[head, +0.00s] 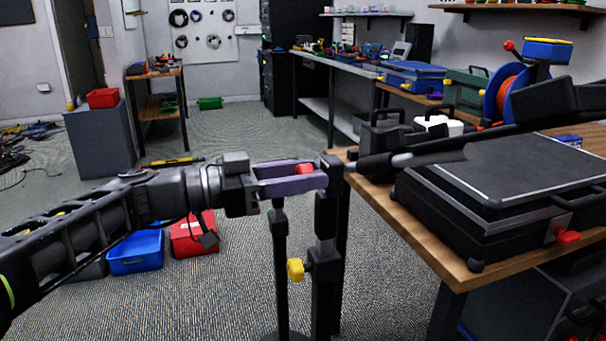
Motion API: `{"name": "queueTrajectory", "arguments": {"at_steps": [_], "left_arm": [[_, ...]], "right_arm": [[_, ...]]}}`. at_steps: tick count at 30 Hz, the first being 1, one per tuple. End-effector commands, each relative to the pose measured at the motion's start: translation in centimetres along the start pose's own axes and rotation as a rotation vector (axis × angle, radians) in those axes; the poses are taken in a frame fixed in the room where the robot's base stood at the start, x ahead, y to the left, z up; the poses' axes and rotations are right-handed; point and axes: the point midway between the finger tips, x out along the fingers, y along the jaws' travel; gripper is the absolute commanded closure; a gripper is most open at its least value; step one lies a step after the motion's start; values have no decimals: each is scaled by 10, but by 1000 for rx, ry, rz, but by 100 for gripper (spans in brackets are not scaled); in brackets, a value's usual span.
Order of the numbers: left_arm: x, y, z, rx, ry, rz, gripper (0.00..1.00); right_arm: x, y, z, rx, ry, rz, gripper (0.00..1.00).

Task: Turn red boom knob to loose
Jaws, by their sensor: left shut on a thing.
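My left gripper (290,178) comes in from the left and is shut on the red boom knob (305,169). Only part of the knob shows between the fingers; its turn position cannot be told. The knob sits at the head of a black upright stand (326,225). A dark boom (400,160) runs from the stand head to the right, over the table. A yellow knob (296,270) sits lower on the stand, below my gripper. My right gripper is not in view.
A wooden table (440,262) at the right bears a black case (490,195) with a red latch, close to the boom. A blue bin (136,252) and a red bin (193,234) stand on the floor behind my left arm. Grey carpet around the stand is clear.

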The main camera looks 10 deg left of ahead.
Motion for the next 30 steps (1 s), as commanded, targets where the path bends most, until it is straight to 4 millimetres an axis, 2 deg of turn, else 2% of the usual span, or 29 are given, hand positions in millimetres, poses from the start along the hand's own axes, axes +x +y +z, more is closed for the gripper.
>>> {"name": "queueTrajectory", "arguments": {"at_steps": [2, 12, 23, 30], "left_arm": [[0, 0, 0, 0, 0, 0, 73], [0, 0, 0, 0, 0, 0, 100], [0, 0, 1, -31, 0, 0, 100], [0, 0, 1, -135, 2, 0, 100]], "right_arm": [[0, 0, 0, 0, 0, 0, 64], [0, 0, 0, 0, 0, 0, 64], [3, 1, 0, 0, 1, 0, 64], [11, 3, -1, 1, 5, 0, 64]]}}
